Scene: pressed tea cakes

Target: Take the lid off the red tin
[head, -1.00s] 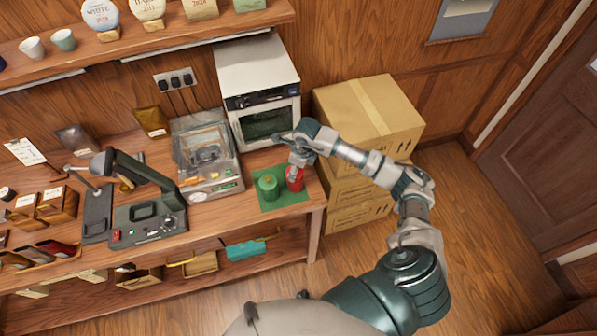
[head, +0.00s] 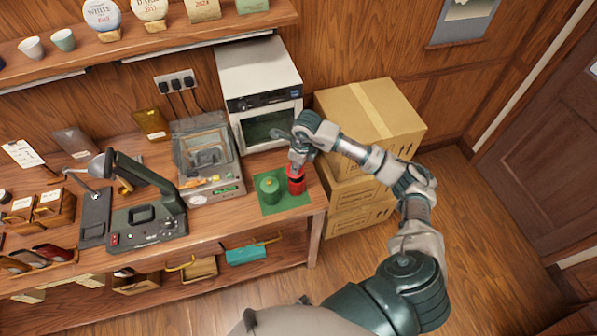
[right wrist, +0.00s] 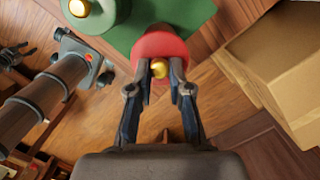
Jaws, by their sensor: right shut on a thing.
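The red tin (head: 297,187) stands on a green mat at the right end of the bench. Its red lid (right wrist: 160,46) has a gold knob (right wrist: 159,68). My right gripper (right wrist: 163,72) is shut on the lid's knob, with one finger on each side of it. In the head view this gripper (head: 297,161) is right above the tin. A dark band shows between the lid and the tin body, so the lid looks slightly raised.
A green tin (head: 269,187) stands close to the left on the green mat (head: 270,207). A glass-covered scale (head: 213,188) and a white oven (head: 258,75) stand behind and left. Stacked cardboard boxes (head: 375,120) are to the right of the bench.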

